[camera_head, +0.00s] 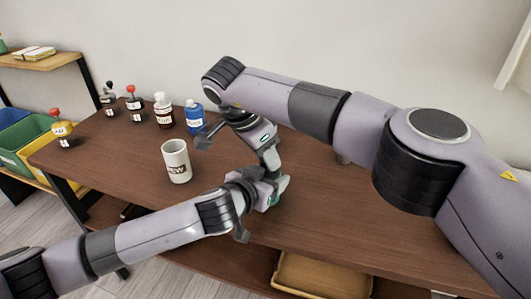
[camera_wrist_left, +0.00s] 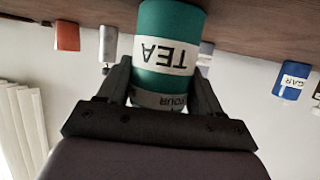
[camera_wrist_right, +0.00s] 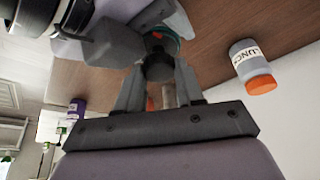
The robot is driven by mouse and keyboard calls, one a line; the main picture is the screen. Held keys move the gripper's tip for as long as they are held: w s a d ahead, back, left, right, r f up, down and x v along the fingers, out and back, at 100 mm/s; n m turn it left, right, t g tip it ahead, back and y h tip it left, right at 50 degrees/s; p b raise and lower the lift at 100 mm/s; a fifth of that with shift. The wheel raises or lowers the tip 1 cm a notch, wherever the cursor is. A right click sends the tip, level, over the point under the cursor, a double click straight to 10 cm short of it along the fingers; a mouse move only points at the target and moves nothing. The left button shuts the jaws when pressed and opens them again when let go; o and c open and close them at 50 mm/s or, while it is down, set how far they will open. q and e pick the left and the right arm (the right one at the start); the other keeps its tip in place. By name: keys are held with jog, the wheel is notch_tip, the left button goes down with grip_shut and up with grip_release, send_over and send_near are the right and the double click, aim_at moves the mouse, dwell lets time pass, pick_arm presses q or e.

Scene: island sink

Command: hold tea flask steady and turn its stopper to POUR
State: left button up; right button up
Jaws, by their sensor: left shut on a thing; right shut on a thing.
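The teal tea flask (camera_wrist_left: 170,25) fills the middle of the left wrist view, with an upside-down TEA label and a white band reading POUR (camera_wrist_left: 172,101). In the head view only a little teal of it (camera_head: 281,186) shows behind my arms. My left gripper (camera_wrist_left: 163,88) is shut on the flask, one finger on each side. My right gripper (camera_wrist_right: 161,85) is shut on the dark stopper (camera_wrist_right: 158,66), with the teal flask (camera_wrist_right: 163,40) just beyond it. The stopper's turn mark cannot be made out.
A white mug (camera_head: 176,162) stands left of the grippers. The table's front left is clear.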

dwell(0.4)
jog(key=o, duration=1.1)
jog(key=shift+c, duration=0.2)
notch_tip(320, 180, up, 10)
